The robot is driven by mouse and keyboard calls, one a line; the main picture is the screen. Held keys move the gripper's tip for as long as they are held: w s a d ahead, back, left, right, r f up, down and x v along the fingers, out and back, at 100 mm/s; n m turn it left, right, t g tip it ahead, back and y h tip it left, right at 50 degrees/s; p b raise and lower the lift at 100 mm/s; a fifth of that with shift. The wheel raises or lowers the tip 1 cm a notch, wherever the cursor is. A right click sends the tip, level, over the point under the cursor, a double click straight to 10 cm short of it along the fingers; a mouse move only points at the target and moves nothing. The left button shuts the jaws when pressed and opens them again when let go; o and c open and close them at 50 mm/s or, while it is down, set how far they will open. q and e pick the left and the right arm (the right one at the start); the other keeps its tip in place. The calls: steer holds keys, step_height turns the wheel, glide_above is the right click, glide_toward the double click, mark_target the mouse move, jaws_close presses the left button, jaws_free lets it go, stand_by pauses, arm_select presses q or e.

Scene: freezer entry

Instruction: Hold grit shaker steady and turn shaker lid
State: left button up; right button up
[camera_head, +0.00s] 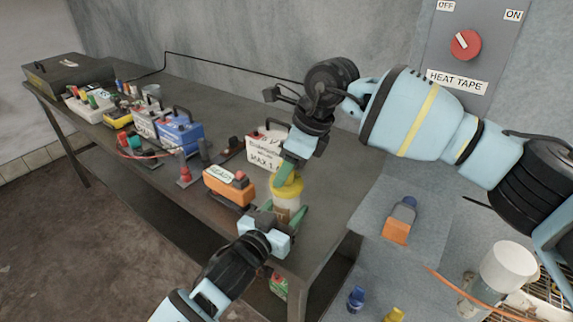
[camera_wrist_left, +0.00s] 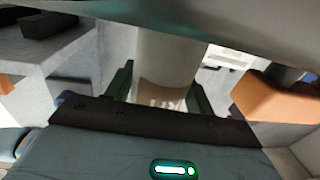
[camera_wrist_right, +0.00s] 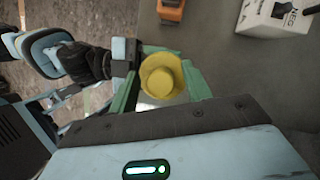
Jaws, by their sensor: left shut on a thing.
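The grit shaker (camera_head: 286,204) stands upright near the front edge of the dark bench, with a pale body and a yellow lid (camera_head: 287,186). My left gripper (camera_head: 287,216) is shut on the shaker's body, low down; its green fingers lie on either side of the pale body (camera_wrist_left: 165,65) in the left wrist view. My right gripper (camera_head: 292,172) comes down from above at the lid. In the right wrist view its green fingers are apart with the yellow lid (camera_wrist_right: 162,78) between them; I cannot tell if both touch it.
An orange box labelled READY (camera_head: 229,186) stands just left of the shaker, and a white labelled box (camera_head: 266,149) behind it. A blue case (camera_head: 180,132) and several devices fill the bench further left. A grey heat tape switch panel (camera_head: 466,60) is on the wall.

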steer(key=v, duration=1.2)
stand_by(0.3)
arm_select(q)
steer(key=o, duration=1.9)
steer(key=shift+s, duration=0.1)
arm_select(e)
steer(key=shift+r, duration=0.15)
arm_select(q)
steer(key=shift+p+v, duration=1.3)
steer(key=shift+v, duration=2.1)
arm_select(e)
step_height(320, 180, up, 8)
steer(key=s+t, duration=0.1)
steer(key=s, duration=0.1)
arm_select(q)
steer(key=shift+a, duration=0.1)
